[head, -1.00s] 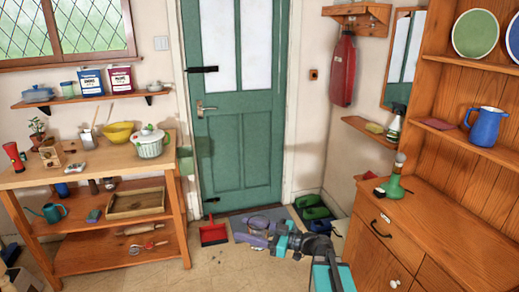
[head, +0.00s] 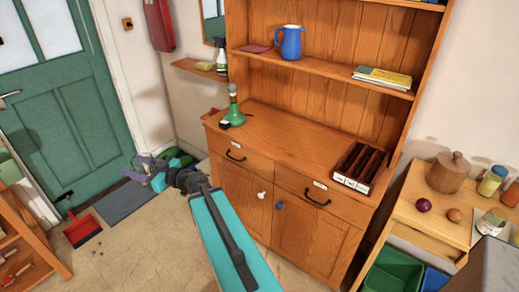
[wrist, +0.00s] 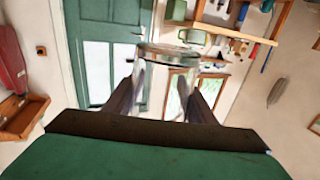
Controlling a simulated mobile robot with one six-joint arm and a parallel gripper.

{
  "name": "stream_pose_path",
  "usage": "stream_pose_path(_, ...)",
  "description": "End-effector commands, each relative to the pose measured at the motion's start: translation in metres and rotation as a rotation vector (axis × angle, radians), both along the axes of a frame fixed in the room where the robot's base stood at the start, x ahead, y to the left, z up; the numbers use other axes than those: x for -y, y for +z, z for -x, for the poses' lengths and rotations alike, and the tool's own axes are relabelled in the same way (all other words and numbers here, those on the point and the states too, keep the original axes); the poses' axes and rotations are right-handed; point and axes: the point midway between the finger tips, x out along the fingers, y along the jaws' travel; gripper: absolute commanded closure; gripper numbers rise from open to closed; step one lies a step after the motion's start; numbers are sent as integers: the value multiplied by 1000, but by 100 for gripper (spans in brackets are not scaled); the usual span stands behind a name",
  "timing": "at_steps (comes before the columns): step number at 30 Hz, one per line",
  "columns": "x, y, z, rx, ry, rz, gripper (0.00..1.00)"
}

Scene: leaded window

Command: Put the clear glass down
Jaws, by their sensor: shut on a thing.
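The clear glass (wrist: 165,80) is between the two fingers of my gripper (wrist: 165,100) in the wrist view, its round rim and see-through wall showing beyond the fingertips. My gripper is shut on the glass. In the head view my gripper (head: 143,168) is at the end of my outstretched arm, in front of the lower part of the green door and left of the dresser. The glass cannot be made out clearly there.
The wooden dresser (head: 272,140) has free room in the middle of its worktop, between a green-based bottle (head: 233,112) and a dark compartment tray (head: 361,165). A red dustpan (head: 82,230) and a grey mat (head: 127,202) lie on the floor. A side table (head: 430,218) stands at right.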

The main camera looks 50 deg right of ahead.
Motion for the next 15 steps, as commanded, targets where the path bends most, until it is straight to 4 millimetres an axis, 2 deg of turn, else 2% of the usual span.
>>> stream_pose_path(1, 20, 3, 2, 0, -49, -1, 82)
stream_pose_path(3, 45, 2, 5, 0, -114, -2, 82)
stream_pose_path(8, 101, -2, 17, 1, -254, -2, 82)
stream_pose_path(15, 180, -10, 49, 2, -449, -2, 82)
